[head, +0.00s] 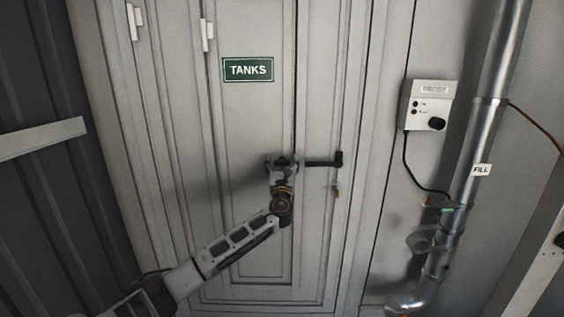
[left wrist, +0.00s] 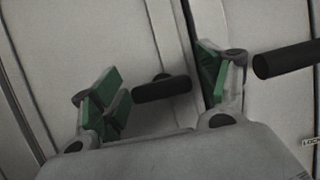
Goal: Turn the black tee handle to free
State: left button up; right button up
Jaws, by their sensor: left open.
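The black tee handle (left wrist: 162,90) shows in the left wrist view as a short dark crossbar on a stub, against the pale door. It lies between the green-padded fingers of my left gripper (head: 281,168), with gaps on both sides. The gripper is open and I see no finger touching the handle. In the head view the gripper is in front of the door and hides most of the tee handle. My right gripper is in neither view.
A black bar (head: 322,163) sticks out just right of my gripper; it also shows in the left wrist view (left wrist: 287,60). The grey door carries a green TANKS sign (head: 248,70). A control box (head: 427,105) and a metal pipe (head: 481,130) stand at the right.

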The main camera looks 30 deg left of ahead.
pick_arm(q)
jog(key=shift+c, duration=0.3)
jog(key=c, duration=1)
